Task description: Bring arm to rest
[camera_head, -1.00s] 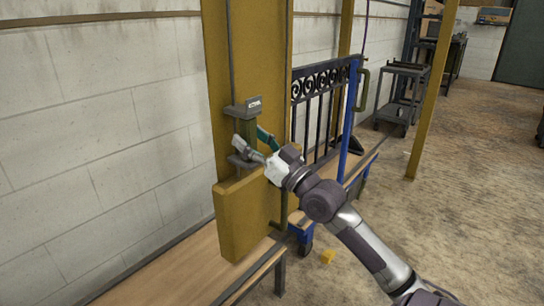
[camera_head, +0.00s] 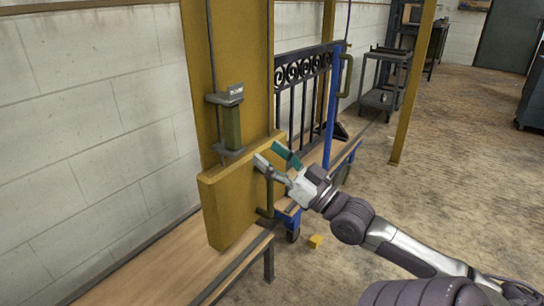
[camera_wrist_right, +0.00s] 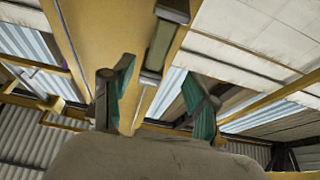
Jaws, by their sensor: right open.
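My right gripper (camera_head: 270,158) is open and empty in the head view, just in front of the yellow box-like base (camera_head: 226,212) of the yellow post. Its arm comes in from the lower right. In the right wrist view the two teal-lined fingers (camera_wrist_right: 160,95) stand well apart with nothing between them. The olive handle block (camera_head: 231,127) on the yellow post (camera_head: 196,60) is up and left of the gripper, apart from it. The block also shows in the right wrist view (camera_wrist_right: 158,45), beyond the fingers. My left gripper is not in view.
A wooden bench (camera_head: 150,272) runs below the post along the block wall (camera_head: 80,130). A dark scroll gate (camera_head: 303,75) on a blue frame stands behind the gripper. A small yellow block (camera_head: 315,241) lies on the floor. The floor at the right is largely clear.

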